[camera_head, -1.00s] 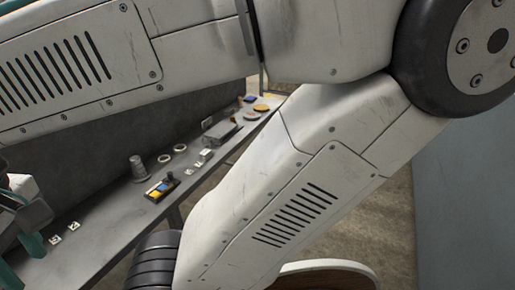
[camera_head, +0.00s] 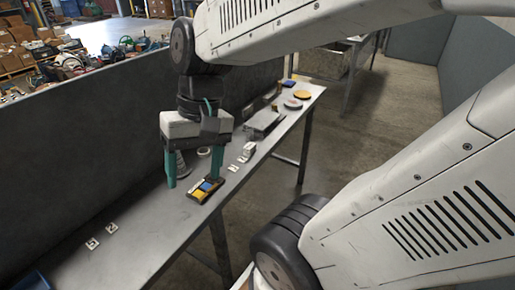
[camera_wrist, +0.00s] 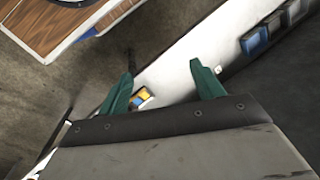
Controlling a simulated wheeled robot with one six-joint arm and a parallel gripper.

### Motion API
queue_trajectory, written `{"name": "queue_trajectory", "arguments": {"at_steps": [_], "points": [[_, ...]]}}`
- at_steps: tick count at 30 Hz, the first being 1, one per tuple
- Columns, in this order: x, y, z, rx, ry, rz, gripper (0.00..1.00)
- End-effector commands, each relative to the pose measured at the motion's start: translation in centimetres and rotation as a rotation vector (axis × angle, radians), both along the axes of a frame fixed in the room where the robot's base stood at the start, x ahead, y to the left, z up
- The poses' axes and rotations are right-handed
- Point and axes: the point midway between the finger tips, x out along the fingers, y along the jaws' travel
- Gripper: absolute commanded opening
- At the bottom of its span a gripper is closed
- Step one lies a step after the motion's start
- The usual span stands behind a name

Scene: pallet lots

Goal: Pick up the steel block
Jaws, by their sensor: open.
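Several items stand on the long grey table (camera_head: 150,240) in the head view. A small pale metallic block (camera_head: 248,151) stands right of my gripper, and a larger grey box-like piece (camera_head: 264,122) lies farther back. I cannot tell for sure which of these is the steel block. My gripper (camera_head: 195,181) points down over the table, its green fingers apart and nothing seen between them. It also shows in the wrist view (camera_wrist: 162,72), open. A grey ribbed cone (camera_head: 182,164) is partly hidden behind it. The small pale block is apart from the fingers.
Two small white plates (camera_head: 102,236) lie at the near left. A grey partition (camera_head: 80,140) runs behind the table.

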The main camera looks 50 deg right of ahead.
Motion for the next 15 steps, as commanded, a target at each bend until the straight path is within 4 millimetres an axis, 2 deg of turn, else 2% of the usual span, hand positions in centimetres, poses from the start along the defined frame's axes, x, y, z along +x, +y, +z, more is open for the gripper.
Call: {"name": "queue_trajectory", "arguments": {"at_steps": [5,8,11,14,15], "points": [[5.3,-1.7,-2.5,0.309,0.126,-0.405,0.66],[8.4,-4.1,-3.9,0.479,0.167,-0.647,0.66],[11.4,-7.6,-5.6,0.651,0.194,-0.898,0.66],[13.6,-12.3,-7.8,0.818,0.207,-1.158,0.66],[14.3,-14.5,-8.8,0.885,0.208,-1.266,0.66]]}}
